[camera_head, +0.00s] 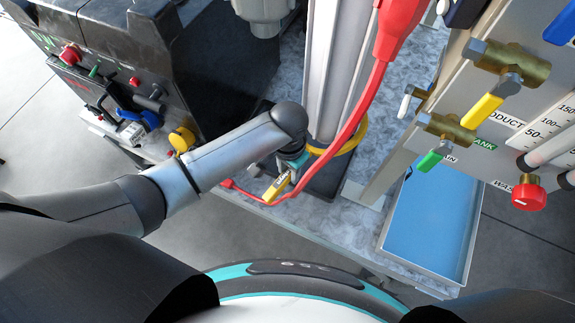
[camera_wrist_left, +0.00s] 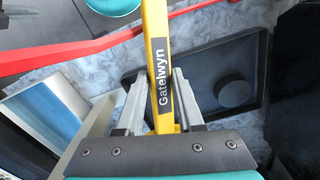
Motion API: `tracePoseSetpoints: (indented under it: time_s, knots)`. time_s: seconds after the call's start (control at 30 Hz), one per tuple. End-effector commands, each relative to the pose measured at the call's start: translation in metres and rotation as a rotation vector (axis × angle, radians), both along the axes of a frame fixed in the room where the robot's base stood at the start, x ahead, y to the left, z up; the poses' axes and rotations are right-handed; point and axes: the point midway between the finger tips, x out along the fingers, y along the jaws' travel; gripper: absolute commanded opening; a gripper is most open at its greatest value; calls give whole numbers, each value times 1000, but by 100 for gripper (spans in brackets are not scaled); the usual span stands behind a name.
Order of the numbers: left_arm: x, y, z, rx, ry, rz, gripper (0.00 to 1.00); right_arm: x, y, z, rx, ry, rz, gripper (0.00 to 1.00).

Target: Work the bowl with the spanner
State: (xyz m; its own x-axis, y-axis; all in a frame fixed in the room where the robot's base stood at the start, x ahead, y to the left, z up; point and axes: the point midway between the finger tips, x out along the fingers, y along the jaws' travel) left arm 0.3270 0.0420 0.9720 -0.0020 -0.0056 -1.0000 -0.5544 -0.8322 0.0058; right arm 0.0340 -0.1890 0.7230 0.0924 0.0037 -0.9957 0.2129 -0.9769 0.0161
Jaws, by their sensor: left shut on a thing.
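My left gripper (camera_head: 287,172) is shut on the yellow spanner (camera_head: 277,187). In the left wrist view the fingers (camera_wrist_left: 160,105) grip both sides of the spanner's handle (camera_wrist_left: 155,35), marked "Gatelwyn". In the head view a yellow curved part (camera_head: 349,138), apparently the spanner's hook end, passes across the foot of the pale upright column. I cannot tell whether it touches or goes around anything there. A grey rounded housing (camera_head: 262,12), possibly the bowl, hangs at the top edge, cut off by the frame. My right gripper is not in view.
A black tray (camera_wrist_left: 258,65) lies below my gripper. A blue-floored tray (camera_head: 382,245) is at the right, under a panel with brass valves (camera_head: 510,65). A black machine (camera_head: 215,70) stands at the left.

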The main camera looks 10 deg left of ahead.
Motion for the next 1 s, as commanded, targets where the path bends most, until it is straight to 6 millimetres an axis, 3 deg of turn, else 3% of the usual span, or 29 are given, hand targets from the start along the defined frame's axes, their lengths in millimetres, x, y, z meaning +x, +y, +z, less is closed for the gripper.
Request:
tracePoseSetpoints:
  time_s: [0.7, 1.0]
  knots:
    - [2, 5, -37, 10, -1, 8, 0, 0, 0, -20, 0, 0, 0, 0]
    - [2, 4, -41, 7, -4, 5, 0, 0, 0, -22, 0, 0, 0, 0]
